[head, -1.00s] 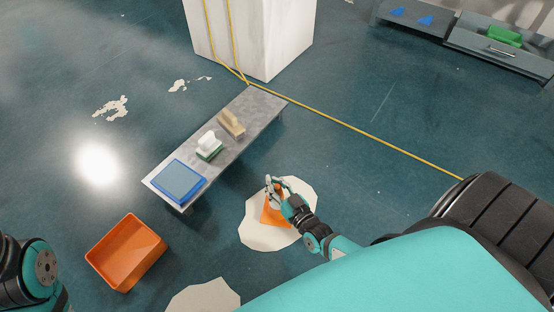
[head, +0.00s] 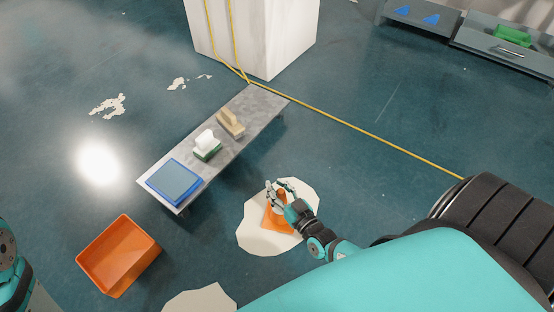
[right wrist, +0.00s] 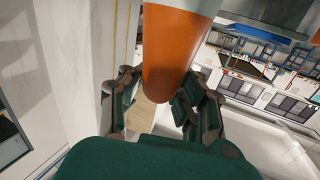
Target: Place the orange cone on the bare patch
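The orange cone (head: 274,222) stands upright on the pale bare patch (head: 262,243) in the head view, with patch showing around its base. My right gripper (head: 276,184) is at the cone's top, its fingers spread to either side. In the right wrist view the cone's rounded orange end (right wrist: 170,75) lies between the open fingers (right wrist: 163,105), with gaps beside it. My left gripper is out of view; only part of the left arm shows at the lower left.
A low grey bench (head: 184,150) beyond the patch holds a blue tray-like item (head: 174,181), a green-and-white brush (head: 207,146) and a tan block (head: 231,123). An orange bin (head: 120,255) stands at left. A yellow rope (head: 350,124) crosses the floor. Another pale patch (head: 203,299) lies at the bottom.

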